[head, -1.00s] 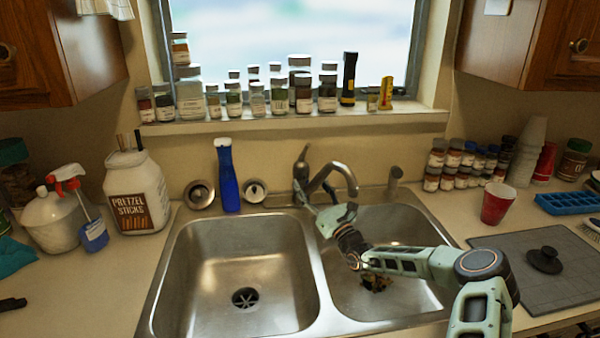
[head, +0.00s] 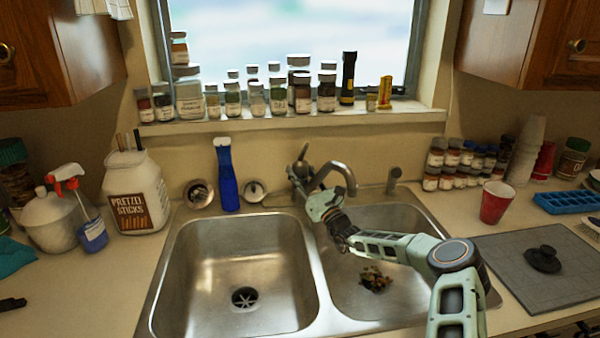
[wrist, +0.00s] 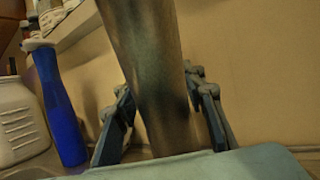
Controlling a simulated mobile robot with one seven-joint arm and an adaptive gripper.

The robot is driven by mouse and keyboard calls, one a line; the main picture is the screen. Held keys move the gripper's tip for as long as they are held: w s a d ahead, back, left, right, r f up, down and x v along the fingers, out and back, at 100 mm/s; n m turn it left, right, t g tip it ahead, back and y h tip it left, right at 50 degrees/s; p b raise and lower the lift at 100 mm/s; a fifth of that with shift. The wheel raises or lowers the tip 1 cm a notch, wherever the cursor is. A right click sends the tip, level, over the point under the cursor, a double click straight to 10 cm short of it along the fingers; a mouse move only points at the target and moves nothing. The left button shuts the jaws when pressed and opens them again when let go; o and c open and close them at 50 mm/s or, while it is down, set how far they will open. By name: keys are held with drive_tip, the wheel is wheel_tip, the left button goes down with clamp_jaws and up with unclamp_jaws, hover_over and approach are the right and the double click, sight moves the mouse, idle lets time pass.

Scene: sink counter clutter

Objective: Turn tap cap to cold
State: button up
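The metal tap (head: 340,168) stands behind the two basins, its spout arching over the right one. Its cap with a short lever (head: 302,155) sits left of the spout, the lever pointing up. My gripper (head: 302,188) is at the tap body, just below the cap, and partly hides it. In the wrist view a dark metal column of the tap (wrist: 155,75) runs between the two fingers of my gripper (wrist: 160,110). The fingers are spread, one on each side. I cannot tell whether they touch the metal.
A blue bottle (head: 228,175) stands behind the left basin (head: 240,255). Food scraps (head: 374,279) lie in the right basin (head: 410,235). Spice jars (head: 327,92) line the sill. A red cup (head: 495,202) stands on the right counter.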

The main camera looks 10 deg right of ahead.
drive_tip(key=c, duration=0.4)
drive_tip(key=shift+f+y+b, duration=0.15)
drive_tip(key=shift+y+b, duration=0.15)
drive_tip(key=shift+b, duration=0.25)
drive_tip(key=shift+n+y+b, duration=0.3)
drive_tip(key=shift+b, duration=0.25)
drive_tip(key=n+g+y+b, duration=0.2)
drive_tip(key=g+y+b, duration=0.1)
drive_tip(key=b, duration=0.4)
drive_tip(key=shift+n+g+y+b, duration=0.3)
drive_tip(key=shift+n+y, duration=0.1)
drive_tip(key=shift+y, duration=0.4)
drive_tip(key=shift+n+g+y+b, duration=0.3)
drive_tip(key=shift+g+y+b, duration=0.1)
drive_tip(key=shift+b, duration=0.2)
drive_tip(key=o, duration=1.2)
